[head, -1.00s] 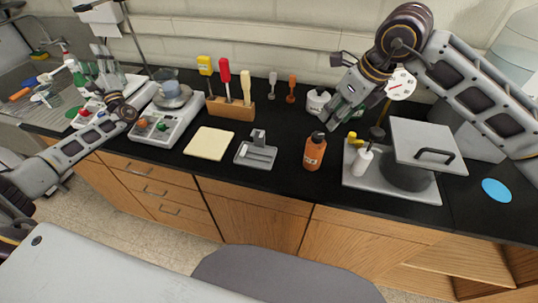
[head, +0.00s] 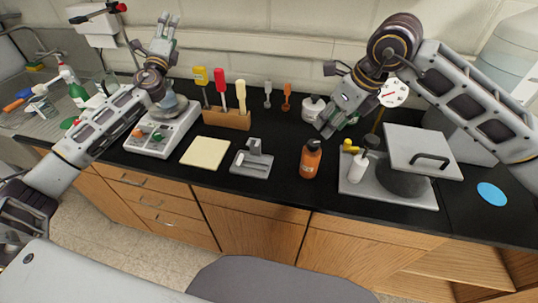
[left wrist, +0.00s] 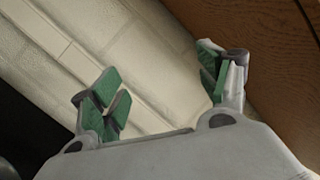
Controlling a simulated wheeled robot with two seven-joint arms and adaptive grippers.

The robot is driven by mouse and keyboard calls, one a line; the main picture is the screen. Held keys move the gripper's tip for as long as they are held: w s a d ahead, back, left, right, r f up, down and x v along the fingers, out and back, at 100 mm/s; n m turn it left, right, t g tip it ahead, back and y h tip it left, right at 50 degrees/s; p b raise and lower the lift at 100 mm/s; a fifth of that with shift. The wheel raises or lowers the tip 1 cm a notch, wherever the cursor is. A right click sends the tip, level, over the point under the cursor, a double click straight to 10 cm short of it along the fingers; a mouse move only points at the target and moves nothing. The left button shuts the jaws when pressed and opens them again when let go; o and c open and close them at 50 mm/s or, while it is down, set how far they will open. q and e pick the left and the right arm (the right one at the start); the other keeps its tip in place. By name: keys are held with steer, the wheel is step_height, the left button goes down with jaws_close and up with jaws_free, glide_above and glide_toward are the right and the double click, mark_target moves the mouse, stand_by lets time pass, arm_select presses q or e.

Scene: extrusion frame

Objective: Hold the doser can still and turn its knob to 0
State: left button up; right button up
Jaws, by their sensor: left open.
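An orange can (head: 309,163) with a dark top stands upright on the black counter near its front edge. It looks like the doser can, but its knob marks are too small to read. My left gripper (head: 167,27) is open and empty, raised above the scale at the left, well apart from the can. Its two green-padded fingers (left wrist: 160,93) stand wide apart in the left wrist view, with only wall and wood behind them. My right gripper (head: 338,124) is above and behind the can, close to a white jar (head: 312,108); its finger gap is unclear.
A grey plate (head: 410,199) with a white bottle (head: 358,167) and a lidded dark pot is right of the can. A small grey stand (head: 252,160) and a cream pad (head: 205,153) lie left. A wooden tool rack (head: 228,120) stands behind them.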

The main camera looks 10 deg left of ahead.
arm_select(q)
steer(key=s+d+r+m+g+h, duration=0.1)
steer(key=s+d+r+m+h, duration=0.25)
steer(key=d+h, duration=0.45)
steer(key=s+d+r+m+g+h, duration=0.25)
steer(key=d+r+m+h, duration=0.25)
steer(key=d, duration=0.5)
steer(key=s+d+r+m+h, duration=0.45)
steer(key=d+h, duration=0.25)
steer(key=d, duration=0.3)
steer(key=m+g, duration=0.9)
steer(key=m, duration=0.4)
glide_toward(303, 158)
steer(key=shift+s+a+t, duration=0.25)
steer(key=shift+a, duration=0.05)
steer(key=shift+w+d, duration=0.1)
steer(key=shift+d, duration=0.05)
steer(key=shift+f+x, duration=0.2)
steer(key=shift+x, duration=6.5)
